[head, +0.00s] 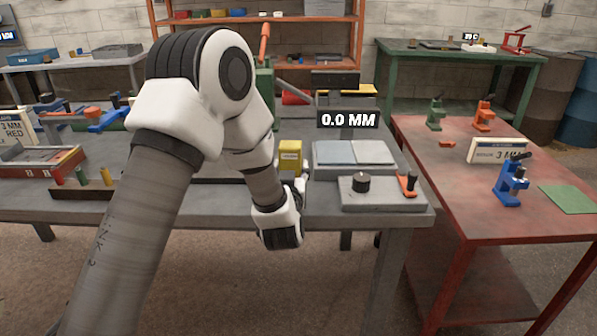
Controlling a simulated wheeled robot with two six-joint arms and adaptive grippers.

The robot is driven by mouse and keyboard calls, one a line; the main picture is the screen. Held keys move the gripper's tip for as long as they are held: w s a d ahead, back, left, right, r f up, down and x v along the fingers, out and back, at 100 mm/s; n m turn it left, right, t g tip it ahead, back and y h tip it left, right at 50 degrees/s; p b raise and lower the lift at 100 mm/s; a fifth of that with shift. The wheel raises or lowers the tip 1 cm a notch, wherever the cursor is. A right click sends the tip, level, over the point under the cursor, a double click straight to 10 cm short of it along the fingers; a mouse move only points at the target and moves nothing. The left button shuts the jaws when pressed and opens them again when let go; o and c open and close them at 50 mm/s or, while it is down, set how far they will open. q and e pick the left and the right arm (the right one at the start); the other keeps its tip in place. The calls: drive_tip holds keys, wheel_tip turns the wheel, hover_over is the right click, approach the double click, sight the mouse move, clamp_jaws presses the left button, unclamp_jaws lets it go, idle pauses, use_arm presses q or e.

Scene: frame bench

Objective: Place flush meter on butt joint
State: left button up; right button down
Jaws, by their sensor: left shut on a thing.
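The yellow block (290,157), which I take for the flush meter, is upright just left of two flat plates. These plates (354,153), one blue-grey and one paler, lie side by side with a seam between them, the butt joint. My left gripper (299,186) is low at the front of the grey bench, below and against the yellow block. It is shut on the block as far as I can tell; my wrist hides most of the fingers. A black sign (347,119) reading 0.0 MM shows above the plates. My right gripper is not in view.
A grey plate with a black knob (361,183) and an orange-handled tool (408,184) are at the bench's front right. A red table (450,191) on the right holds several small coloured tools and a 3 MM sign (497,151). A red tray (68,175) is at left.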

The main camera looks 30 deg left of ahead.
use_arm(q)
drive_tip(key=shift+s+d+r, duration=0.1)
drive_tip(key=shift+s+r, duration=0.2)
drive_tip(key=shift+s, duration=0.5)
drive_tip(key=shift+f, duration=0.35)
drive_tip(key=o, duration=1.5)
drive_tip(key=shift+w, duration=0.4)
drive_tip(key=shift+s+r, duration=0.2)
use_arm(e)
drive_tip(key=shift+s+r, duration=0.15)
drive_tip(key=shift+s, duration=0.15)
